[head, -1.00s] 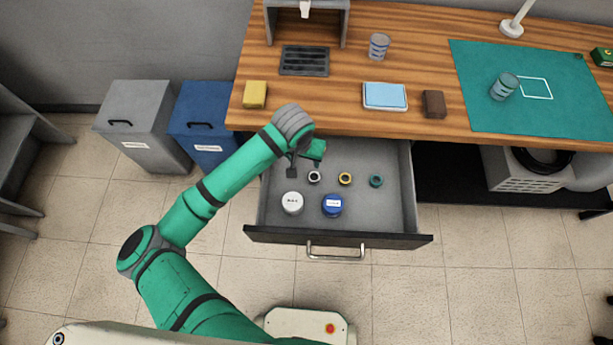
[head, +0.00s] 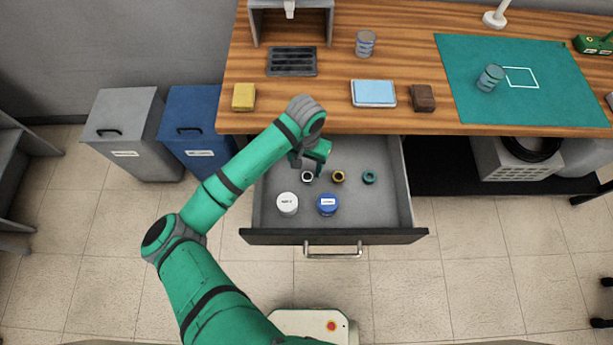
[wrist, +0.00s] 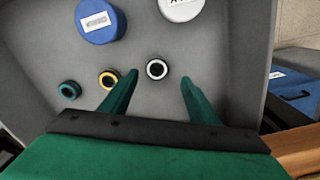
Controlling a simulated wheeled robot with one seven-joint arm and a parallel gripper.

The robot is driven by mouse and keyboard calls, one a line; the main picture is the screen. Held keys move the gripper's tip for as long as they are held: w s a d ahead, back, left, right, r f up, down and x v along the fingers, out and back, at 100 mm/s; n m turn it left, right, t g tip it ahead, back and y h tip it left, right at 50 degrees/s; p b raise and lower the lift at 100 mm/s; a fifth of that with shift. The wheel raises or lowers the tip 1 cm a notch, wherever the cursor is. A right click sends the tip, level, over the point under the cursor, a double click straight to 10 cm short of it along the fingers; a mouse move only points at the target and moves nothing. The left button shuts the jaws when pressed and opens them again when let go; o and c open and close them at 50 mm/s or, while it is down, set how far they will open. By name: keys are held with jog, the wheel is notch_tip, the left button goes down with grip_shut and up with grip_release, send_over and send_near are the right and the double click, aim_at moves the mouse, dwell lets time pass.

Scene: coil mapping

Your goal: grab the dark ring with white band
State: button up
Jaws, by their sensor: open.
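The dark ring with white band (head: 307,177) lies on the floor of the open drawer (head: 386,208), the leftmost of three small rings in the head view. In the wrist view the ring (wrist: 157,69) shows whole, between and just beyond the two fingertips. My gripper (wrist: 158,76) is open and empty, with a finger to each side of the ring's line. In the head view my gripper (head: 308,164) hangs over the drawer's back left part, close by the ring. The exact height above it is hard to tell.
A dark ring with yellow band (wrist: 108,79) lies close beside the left finger in the wrist view. A teal ring (wrist: 69,90) is farther left. A white-lidded jar (head: 287,204) and a blue-lidded jar (head: 327,204) stand near the drawer front (head: 334,237). The wooden desk (head: 440,123) edges the drawer's back.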

aim_at(307, 178)
jog(key=f, duration=0.5)
jog(key=shift+s+d, duration=0.2)
jog(key=shift+s, duration=0.05)
jog(key=c, duration=1.1)
jog(key=shift+r, duration=0.1)
jog(key=shift+c, duration=0.2)
